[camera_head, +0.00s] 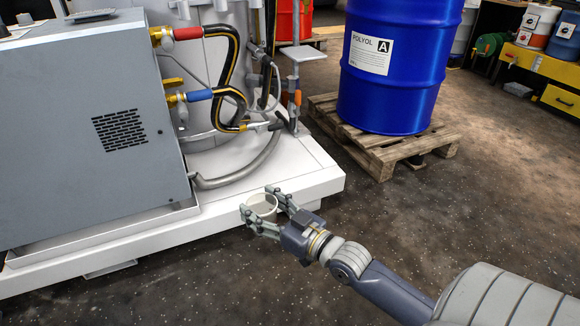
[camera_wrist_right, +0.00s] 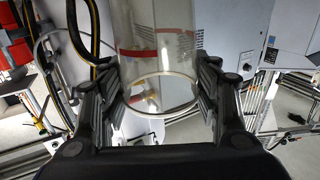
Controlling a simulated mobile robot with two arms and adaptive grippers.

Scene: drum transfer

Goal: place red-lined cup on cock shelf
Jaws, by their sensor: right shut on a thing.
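My right gripper (camera_head: 257,199) is shut on the red-lined cup (camera_head: 262,205), with its fingers on either side of it. The cup looks whitish and round there, in front of the white platform's edge. In the right wrist view the cup (camera_wrist_right: 165,65) is clear, with a red line on its wall and a pale rim towards the camera. The gripper's fingers (camera_wrist_right: 155,95) flank it. A small grey plate on a post (camera_head: 303,53), behind the hoses, may be the cock shelf; it looks empty. My left gripper is not in view.
A grey machine box (camera_head: 90,125) stands on the white platform (camera_head: 285,178) at left. Red and blue hose fittings (camera_head: 190,95) and black hoses stick out of it. A blue drum (camera_head: 395,100) stands on a wooden pallet (camera_head: 385,150) behind.

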